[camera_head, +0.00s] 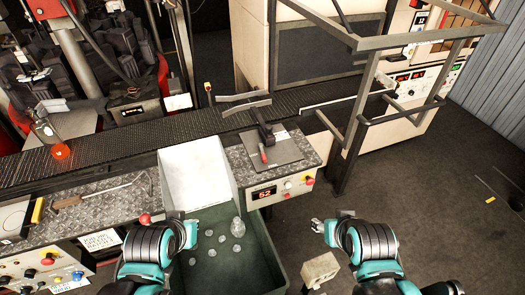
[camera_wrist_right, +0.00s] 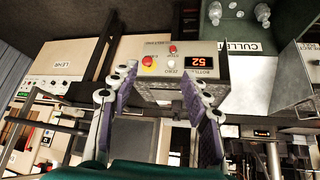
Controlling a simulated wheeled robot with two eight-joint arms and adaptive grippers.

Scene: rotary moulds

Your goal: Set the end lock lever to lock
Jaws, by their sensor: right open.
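I cannot tell for sure which part is the end lock lever. A red-handled piece (camera_head: 263,153) lies on a grey plate (camera_head: 283,150) beside a dark upright arm. A red ball knob (camera_head: 145,219) shows just behind my left arm, its shaft hidden. My left gripper (camera_head: 190,232) is over the left edge of the green bin, its fingers too small to read. My right gripper (camera_head: 322,226) is right of the bin, apart from the plate. In the right wrist view its two fingers (camera_wrist_right: 158,78) are spread with nothing between them, facing a panel with a red display.
The green bin (camera_head: 262,262) holds several clear glass pieces below a white chute (camera_head: 197,168). The panel with the "52" display (camera_head: 264,193) borders it. A grey metal frame (camera_head: 352,130) stands at the right. A dark conveyor (camera_head: 110,150) runs behind.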

